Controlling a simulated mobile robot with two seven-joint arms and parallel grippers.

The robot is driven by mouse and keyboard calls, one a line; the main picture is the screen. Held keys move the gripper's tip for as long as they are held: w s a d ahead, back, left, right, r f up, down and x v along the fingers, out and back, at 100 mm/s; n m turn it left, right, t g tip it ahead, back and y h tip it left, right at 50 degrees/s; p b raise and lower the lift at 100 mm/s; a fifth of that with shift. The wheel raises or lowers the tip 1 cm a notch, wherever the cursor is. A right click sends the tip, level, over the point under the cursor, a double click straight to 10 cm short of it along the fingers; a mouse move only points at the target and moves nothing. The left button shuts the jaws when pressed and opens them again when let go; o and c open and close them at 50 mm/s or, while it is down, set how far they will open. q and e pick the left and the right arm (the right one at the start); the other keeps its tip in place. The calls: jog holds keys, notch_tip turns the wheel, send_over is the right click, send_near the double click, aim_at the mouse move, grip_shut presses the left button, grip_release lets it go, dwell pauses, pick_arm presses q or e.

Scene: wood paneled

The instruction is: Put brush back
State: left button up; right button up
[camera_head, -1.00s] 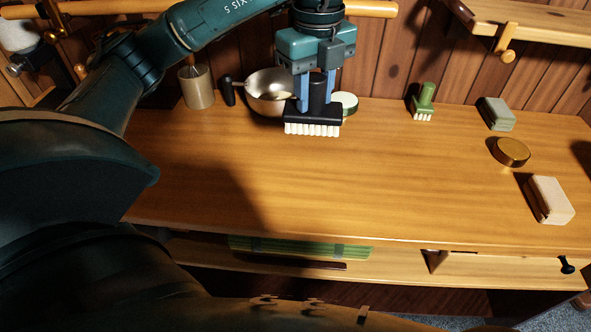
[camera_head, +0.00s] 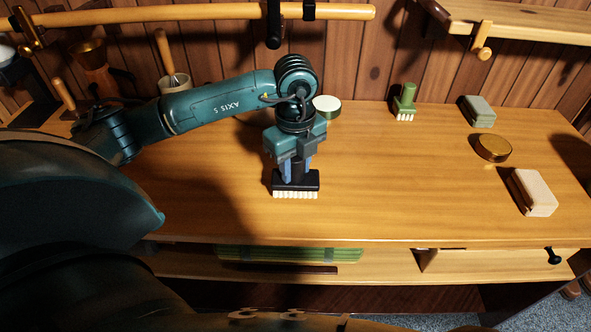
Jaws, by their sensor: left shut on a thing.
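A dark brush (camera_head: 296,186) with a black block and white bristles is in my left gripper (camera_head: 294,168). The gripper's blue fingers are shut on the brush's upright handle, with the bristles pointing down. The brush is over the front middle of the wooden table (camera_head: 400,200). I cannot tell whether the bristles touch the tabletop. A smaller green brush (camera_head: 404,103) with white bristles stands upright at the back of the table. My right gripper is not in view.
A round tin (camera_head: 327,107) sits behind my arm. A cup (camera_head: 175,83) stands back left. The table's middle right is clear.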

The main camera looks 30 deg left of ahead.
pick_arm(q)
jog(key=shift+f, duration=0.9)
jog(key=shift+f, duration=0.1)
jog(key=o, duration=1)
jog(key=shift+c, duration=0.2)
notch_tip(320, 180, up, 12)
jog(key=shift+r+b, duration=0.15)
jog(key=shift+b, duration=0.35)
